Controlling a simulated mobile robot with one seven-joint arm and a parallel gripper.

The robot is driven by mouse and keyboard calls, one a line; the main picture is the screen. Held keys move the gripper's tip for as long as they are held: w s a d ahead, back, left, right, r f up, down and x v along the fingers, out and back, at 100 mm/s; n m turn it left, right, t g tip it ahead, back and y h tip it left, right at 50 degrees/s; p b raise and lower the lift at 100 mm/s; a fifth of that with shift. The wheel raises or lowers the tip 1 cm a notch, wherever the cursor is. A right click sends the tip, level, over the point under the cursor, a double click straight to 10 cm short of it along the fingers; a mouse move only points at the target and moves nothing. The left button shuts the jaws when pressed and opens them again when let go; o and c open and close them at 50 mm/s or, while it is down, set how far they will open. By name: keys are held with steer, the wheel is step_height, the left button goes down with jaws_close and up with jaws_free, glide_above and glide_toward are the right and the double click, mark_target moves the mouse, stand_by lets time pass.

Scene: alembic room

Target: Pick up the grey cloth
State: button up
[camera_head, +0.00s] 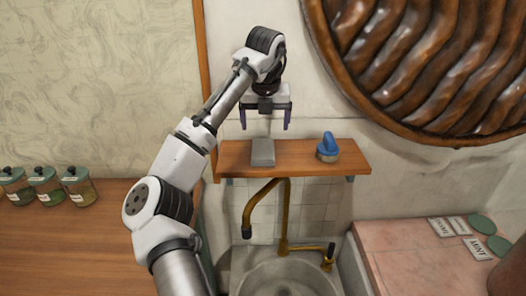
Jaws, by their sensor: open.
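The grey thing that best matches the grey cloth (263,152) lies on the small wooden shelf above the sink. It looks like a flat-sided folded block. My gripper (265,119) hangs above it, pointing down, with its two dark purple-tipped fingers spread apart and nothing between them. In the picture a gap shows between the fingertips and the cloth; the exact distance is hard to tell.
A blue-handled object (327,147) stands on the wooden shelf (296,159) right of the cloth. Below are a brass tap (284,215) and a round basin (288,278). Glass jars (79,187) stand on the left counter. A pink counter (400,265) holds labels and green lids.

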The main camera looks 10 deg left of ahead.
mark_target(263, 148)
steer(key=x, duration=0.4)
steer(key=shift+p, duration=0.3)
steer(key=x, duration=0.1)
steer(key=p+x, duration=0.1)
steer(key=x, duration=0.2)
steer(key=shift+s+a+f+p, duration=0.2)
steer(key=shift+a+p, duration=0.05)
steer(key=shift+p, duration=0.15)
steer(key=shift+w+f, duration=0.15)
steer(key=shift+f, duration=0.35)
steer(key=c, duration=1.1)
steer(key=shift+o, duration=0.2)
steer(key=shift+r, duration=0.1)
